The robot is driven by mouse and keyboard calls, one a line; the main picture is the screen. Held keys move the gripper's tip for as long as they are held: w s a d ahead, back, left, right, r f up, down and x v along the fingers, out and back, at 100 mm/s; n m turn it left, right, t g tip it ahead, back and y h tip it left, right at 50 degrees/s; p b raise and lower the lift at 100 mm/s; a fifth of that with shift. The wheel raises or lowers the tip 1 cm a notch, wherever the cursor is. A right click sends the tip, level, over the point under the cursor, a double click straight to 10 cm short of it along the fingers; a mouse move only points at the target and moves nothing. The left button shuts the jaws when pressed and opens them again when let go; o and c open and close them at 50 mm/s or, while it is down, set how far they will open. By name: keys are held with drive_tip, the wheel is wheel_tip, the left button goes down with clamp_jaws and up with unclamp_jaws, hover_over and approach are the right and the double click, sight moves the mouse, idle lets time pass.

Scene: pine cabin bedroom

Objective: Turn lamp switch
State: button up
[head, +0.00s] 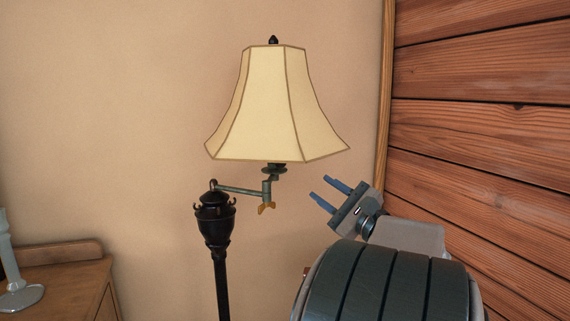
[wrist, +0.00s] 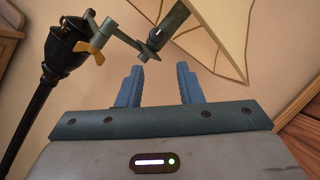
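The floor lamp has a cream paneled shade (head: 278,105) and a black post (head: 216,225) in the head view. A grey swing arm (head: 240,190) joins the post to the socket under the shade. A small brass-yellow switch (head: 267,208) hangs below the arm's outer end. My gripper (head: 323,191) is open and empty, to the right of the switch and apart from it, with its blue fingers pointing left. In the wrist view the brass switch (wrist: 89,50) is at upper left, beyond and left of my open fingers (wrist: 157,84). Nothing is between them.
A wooden dresser (head: 60,285) with a pale candlestick-like object (head: 12,265) stands at lower left. A plank wall (head: 490,130) is close on the right. The beige wall (head: 120,120) lies behind the lamp. The space between my gripper and the switch looks clear.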

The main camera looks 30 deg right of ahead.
sight(283, 163)
drive_tip(key=x, duration=0.9)
drive_tip(key=a+p+x, duration=0.1)
drive_tip(key=x, duration=0.3)
drive_tip(key=shift+w+f, duration=0.1)
drive_tip(key=shift+w, duration=0.15)
drive_tip(key=shift+s+d, duration=0.2)
drive_tip(key=shift+d, duration=0.05)
drive_tip(key=shift+c, duration=0.3)
drive_tip(key=c, duration=0.6)
